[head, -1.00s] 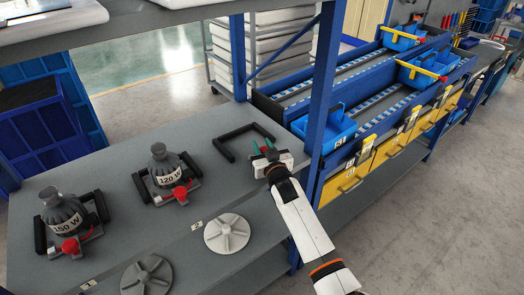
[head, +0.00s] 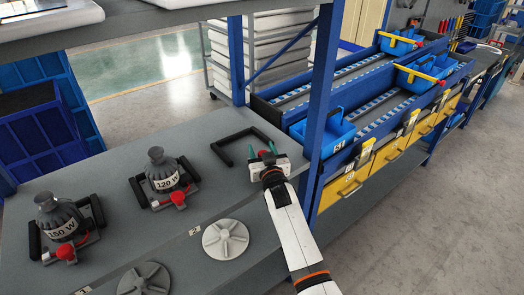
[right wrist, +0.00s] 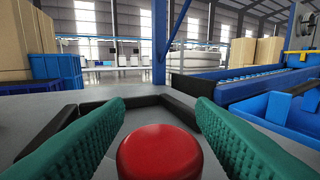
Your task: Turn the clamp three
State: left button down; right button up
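A red round knob (right wrist: 160,152) stands close in front of my right wrist camera, between the two green fingers. My right gripper (head: 268,153) is open, with a finger on each side of the knob and visible gaps; contact is not clear. Two other clamps with red knobs (head: 178,198) (head: 66,252) hold the 120 W weight (head: 162,172) and the 150 W weight (head: 60,218). My left gripper is out of view.
Round grey discs (head: 226,239) (head: 144,279) lie on the lower front ledge. A blue shelf post (head: 322,95) stands just right of my right gripper. Blue bins (head: 325,131) and yellow drawers (head: 345,194) are further right.

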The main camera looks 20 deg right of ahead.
jog(key=s, duration=1.2)
jog(key=shift+a, duration=0.3)
